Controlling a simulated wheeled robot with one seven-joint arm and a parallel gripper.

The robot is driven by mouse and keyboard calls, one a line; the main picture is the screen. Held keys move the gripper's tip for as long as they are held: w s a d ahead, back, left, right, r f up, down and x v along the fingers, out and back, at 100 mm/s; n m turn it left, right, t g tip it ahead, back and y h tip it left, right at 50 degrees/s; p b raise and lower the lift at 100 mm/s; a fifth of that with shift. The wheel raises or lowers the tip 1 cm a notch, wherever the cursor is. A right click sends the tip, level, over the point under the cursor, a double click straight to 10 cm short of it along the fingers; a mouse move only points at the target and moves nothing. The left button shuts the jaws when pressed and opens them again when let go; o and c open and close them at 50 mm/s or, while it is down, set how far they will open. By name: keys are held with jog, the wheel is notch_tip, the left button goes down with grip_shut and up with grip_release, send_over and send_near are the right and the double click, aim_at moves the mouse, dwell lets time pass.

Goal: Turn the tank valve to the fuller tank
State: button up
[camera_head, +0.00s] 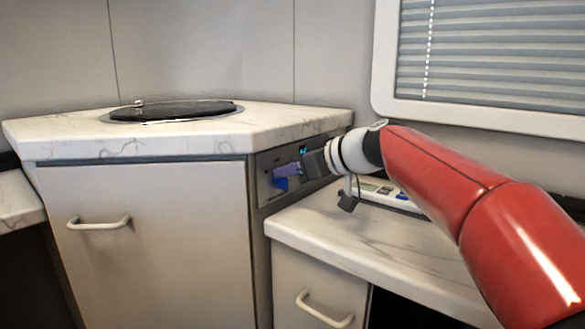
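A dark panel (264,190) is set in the side of the corner cabinet, under its marble top. A blue valve handle (281,183) with a purple part (289,169) sticks out from this panel. My gripper (302,167) is at the panel, at or right beside the purple part. I cannot tell whether its fingers are closed on it. A small cyan display (303,150) shows just above the gripper, too small to read. Part of the panel is hidden behind the gripper. My red arm reaches in from the right.
The corner cabinet (150,235) has a marble top (75,132) with a round black lid (172,110). A lower marble counter (330,232) lies under my arm, with a device with a small screen (385,190) on it. A blind-covered window (490,55) is behind.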

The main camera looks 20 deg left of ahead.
jog(key=shift+a, duration=0.1)
grip_shut()
jog(key=shift+w, duration=0.1)
dwell(0.3)
jog(key=shift+w+d+m+g+y+p, duration=0.25)
jog(key=shift+w+m+g+p, duration=0.2)
jog(key=shift+m, duration=0.45)
jog(key=shift+w+f+m+g+y, duration=0.2)
jog(key=shift+m+g+y, duration=0.25)
jog(key=shift+m, duration=0.45)
jog(key=m, duration=0.1)
jog(key=m+g+y, duration=0.1)
jog(key=w+f+m+g+p, duration=0.1)
jog(key=m, duration=0.1)
jog(key=shift+d+y, duration=0.25)
jog(key=shift+y, duration=0.05)
